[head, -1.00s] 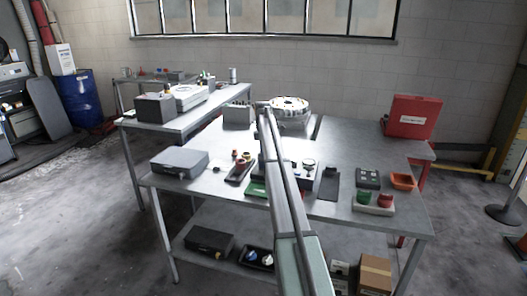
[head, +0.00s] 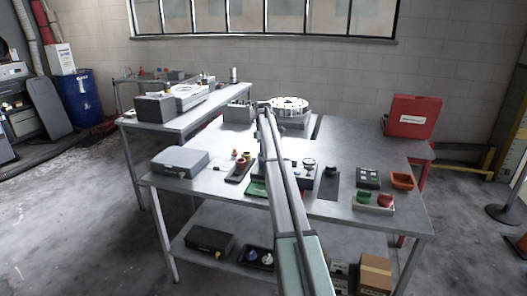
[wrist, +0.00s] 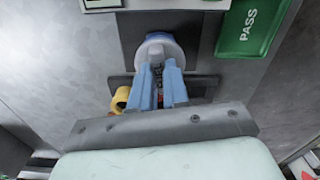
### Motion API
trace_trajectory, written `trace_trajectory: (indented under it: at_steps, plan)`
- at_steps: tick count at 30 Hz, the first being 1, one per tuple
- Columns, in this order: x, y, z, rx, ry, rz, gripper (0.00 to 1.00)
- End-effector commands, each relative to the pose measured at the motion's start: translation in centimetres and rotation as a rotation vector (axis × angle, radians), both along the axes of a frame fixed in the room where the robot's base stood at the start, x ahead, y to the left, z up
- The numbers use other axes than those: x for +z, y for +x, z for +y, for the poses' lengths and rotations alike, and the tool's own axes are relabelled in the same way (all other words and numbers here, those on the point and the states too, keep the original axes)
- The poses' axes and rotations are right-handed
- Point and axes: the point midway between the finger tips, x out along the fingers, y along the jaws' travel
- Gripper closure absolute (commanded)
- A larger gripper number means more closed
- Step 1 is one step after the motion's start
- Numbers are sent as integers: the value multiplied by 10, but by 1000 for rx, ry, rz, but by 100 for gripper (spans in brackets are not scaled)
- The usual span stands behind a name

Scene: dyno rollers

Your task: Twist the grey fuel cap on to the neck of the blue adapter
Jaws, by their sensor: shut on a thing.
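In the wrist view my gripper (wrist: 159,68) has its two blue fingers drawn together, tips at a round, pale grey piece that I take for the grey fuel cap (wrist: 155,47). The fingers hide the neck and any contact below. In the head view my own arm covers the gripper and the work spot.
A green PASS tray (wrist: 246,30) lies right of the fingers. A yellow, ring-like piece (wrist: 121,98) is close on their left. On the bench, a grey case (head: 180,163) stands left, an orange bin (head: 402,180) right. Bare bench top (head: 365,145) lies behind right.

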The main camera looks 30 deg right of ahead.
Motion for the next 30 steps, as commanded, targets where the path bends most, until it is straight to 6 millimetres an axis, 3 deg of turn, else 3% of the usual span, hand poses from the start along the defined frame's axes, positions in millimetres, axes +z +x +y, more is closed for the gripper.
trace_trajectory:
  at_steps: [22, 23, 30]
  plan:
    - [-5, -2, 1, -771, 1, 5, 100]
    - [-5, -2, 1, -763, 1, 5, 82]
    - [-4, -1, 0, -758, 1, 2, 59]
